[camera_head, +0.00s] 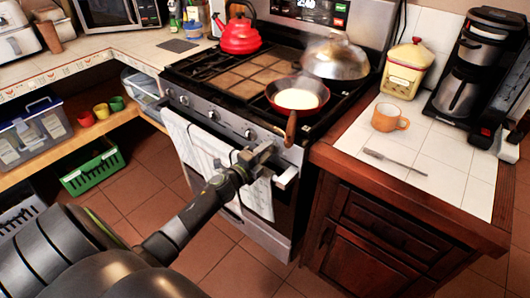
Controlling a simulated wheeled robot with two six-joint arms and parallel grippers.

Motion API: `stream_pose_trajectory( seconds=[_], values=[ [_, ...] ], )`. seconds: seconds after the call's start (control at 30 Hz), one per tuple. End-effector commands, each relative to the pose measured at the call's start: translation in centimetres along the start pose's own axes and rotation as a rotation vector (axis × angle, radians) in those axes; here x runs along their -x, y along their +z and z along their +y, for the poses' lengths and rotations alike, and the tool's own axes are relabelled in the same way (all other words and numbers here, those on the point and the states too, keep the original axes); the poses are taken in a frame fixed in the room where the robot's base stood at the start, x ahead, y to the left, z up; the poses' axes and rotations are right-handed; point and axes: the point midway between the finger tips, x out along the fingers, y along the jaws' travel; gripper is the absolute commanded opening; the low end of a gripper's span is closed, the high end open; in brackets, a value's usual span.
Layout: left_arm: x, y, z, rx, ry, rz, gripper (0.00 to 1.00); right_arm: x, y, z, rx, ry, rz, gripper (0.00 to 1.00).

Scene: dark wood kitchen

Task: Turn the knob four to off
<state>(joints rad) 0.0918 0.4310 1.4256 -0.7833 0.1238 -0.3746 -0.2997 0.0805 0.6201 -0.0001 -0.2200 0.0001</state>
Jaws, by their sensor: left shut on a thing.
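The stove's front panel carries a row of round knobs, with one knob (184,100) at the left, another (212,116) near the middle and another (250,134) toward the right. My left gripper (268,150) is at the right part of the stove front, just below and right of that last knob, by the right end of the oven handle (287,178). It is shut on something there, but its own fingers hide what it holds. I cannot tell which way the knobs point. My right gripper is not in view.
A red pan (283,110) with pale contents stands on the front right burner, its wooden handle jutting over the front edge. A red kettle (240,36) stands behind. White towels (200,150) hang from the oven handle.

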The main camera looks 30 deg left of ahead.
Motion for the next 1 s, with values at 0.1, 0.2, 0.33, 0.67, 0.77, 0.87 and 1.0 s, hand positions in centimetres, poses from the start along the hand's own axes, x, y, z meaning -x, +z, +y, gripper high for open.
stream_pose_trajectory(
  seconds=[0.1,0.2,0.33,0.67,0.77,0.87,1.0],
  values=[
    [0.1,0.0,0.2,-0.002,0.004,0.0,0.43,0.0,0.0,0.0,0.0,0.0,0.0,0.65],
    [0.1,0.0,0.2,-0.001,0.003,0.0,0.56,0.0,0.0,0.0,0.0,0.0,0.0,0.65],
    [0.0,0.0,0.1,0.0,0.002,0.0,0.56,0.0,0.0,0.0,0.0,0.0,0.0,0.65],
    [1.4,0.1,0.2,-0.001,0.002,0.0,0.56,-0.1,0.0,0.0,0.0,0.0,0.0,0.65],
    [3.1,0.0,0.2,-0.001,0.003,0.001,0.56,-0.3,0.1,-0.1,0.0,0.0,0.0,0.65],
    [5.1,0.1,0.4,-0.002,0.003,0.0,0.56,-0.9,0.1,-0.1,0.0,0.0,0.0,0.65],
    [7.7,0.1,0.6,-0.003,0.002,0.0,0.56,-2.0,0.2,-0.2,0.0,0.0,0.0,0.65]
  ],
)
